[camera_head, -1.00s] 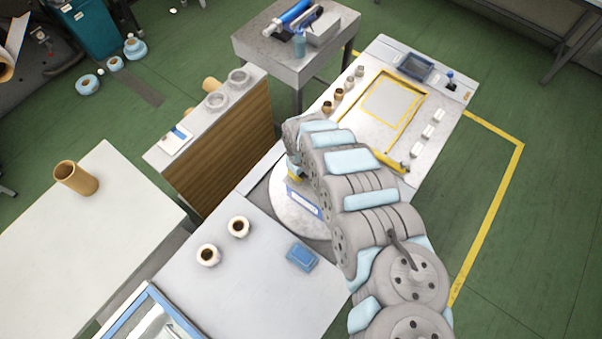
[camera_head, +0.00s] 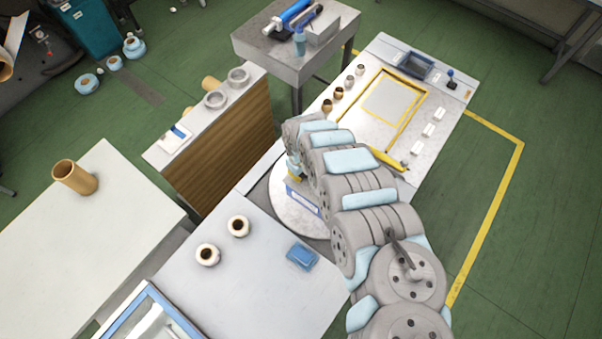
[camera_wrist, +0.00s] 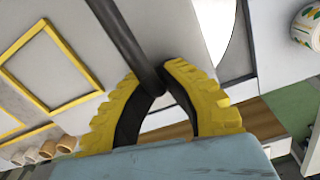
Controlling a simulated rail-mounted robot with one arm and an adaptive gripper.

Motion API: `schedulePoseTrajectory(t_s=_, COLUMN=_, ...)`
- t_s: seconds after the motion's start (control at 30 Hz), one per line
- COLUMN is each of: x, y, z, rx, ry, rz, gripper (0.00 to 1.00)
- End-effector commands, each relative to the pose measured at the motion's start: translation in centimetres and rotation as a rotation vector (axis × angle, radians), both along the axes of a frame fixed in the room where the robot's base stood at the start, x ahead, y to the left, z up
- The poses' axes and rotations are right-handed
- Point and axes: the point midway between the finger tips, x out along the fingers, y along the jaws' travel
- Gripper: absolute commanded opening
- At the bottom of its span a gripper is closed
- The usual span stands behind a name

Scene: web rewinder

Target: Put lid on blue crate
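In the wrist view my gripper (camera_wrist: 157,76) shows two yellow ribbed fingers with black inner pads. The fingertips close around the end of a dark bar (camera_wrist: 122,40), which runs to the top left. I cannot tell what the bar belongs to. In the head view my arm mostly hides the gripper; only a bit of yellow shows above a blue-framed, white-faced thing (camera_head: 303,199) over a pale round disc (camera_head: 285,209). A small blue box-like thing (camera_head: 302,256) lies on the near table. I cannot tell which blue thing is the crate or the lid.
Two small rolls (camera_head: 237,227) stand on the near table (camera_head: 220,290), with a blue-rimmed tray (camera_head: 150,312) at its front. A wood-sided cabinet (camera_head: 225,145) rises left of the disc. The machine bed has a yellow frame (camera_head: 377,82). Free table surface lies around the small blue thing.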

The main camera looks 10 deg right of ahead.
Motion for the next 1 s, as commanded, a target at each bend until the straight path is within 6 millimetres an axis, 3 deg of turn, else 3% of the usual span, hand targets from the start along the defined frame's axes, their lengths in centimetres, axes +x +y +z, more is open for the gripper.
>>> schedulePoseTrajectory(t_s=0.13, x=0.0, y=0.0, z=-0.2, rx=0.0, ry=0.0, rz=0.0, gripper=0.0)
schedulePoseTrajectory(t_s=0.27, x=0.0, y=0.0, z=-0.2, rx=0.0, ry=0.0, rz=0.0, gripper=0.37)
schedulePoseTrajectory(t_s=0.67, x=0.1, y=0.0, z=0.1, rx=0.0, ry=-0.001, rz=0.001, gripper=0.37)
schedulePoseTrajectory(t_s=1.0, x=0.0, y=-0.1, z=2.6, rx=-0.002, ry=0.0, rz=0.0, gripper=0.37)
